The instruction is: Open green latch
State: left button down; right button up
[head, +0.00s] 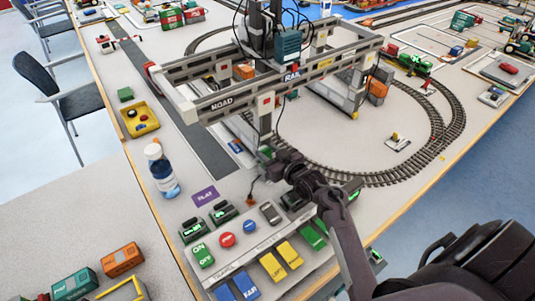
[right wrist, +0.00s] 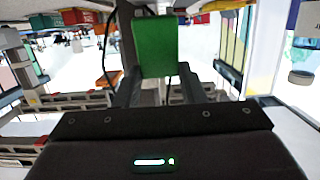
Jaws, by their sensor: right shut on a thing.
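The gantry crane (head: 200,100) stands over the tracks, with the words ROAD and RAIL on its front beam. My right gripper (head: 272,158) is at the foot of the crane's front leg, its arm coming in from the lower right. In the right wrist view a green block (right wrist: 158,48), which looks like the green latch, sits between the two dark fingers of my right gripper (right wrist: 160,82). The fingers are shut on it. In the head view the latch is mostly hidden by the gripper. My left gripper is not in view.
A control panel with a green button (head: 203,255), a red button (head: 227,240), yellow levers (head: 282,260) and blue levers (head: 246,285) lies below the gripper. A bottle (head: 161,172) stands to the left. Curved rail track (head: 400,177) runs to the right.

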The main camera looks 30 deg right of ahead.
jog(key=o, duration=1)
jog(key=shift+r, duration=0.1)
notch_tip(320, 180, up, 20)
jog(key=shift+f+b, duration=0.1)
jog(key=shift+b, duration=0.35)
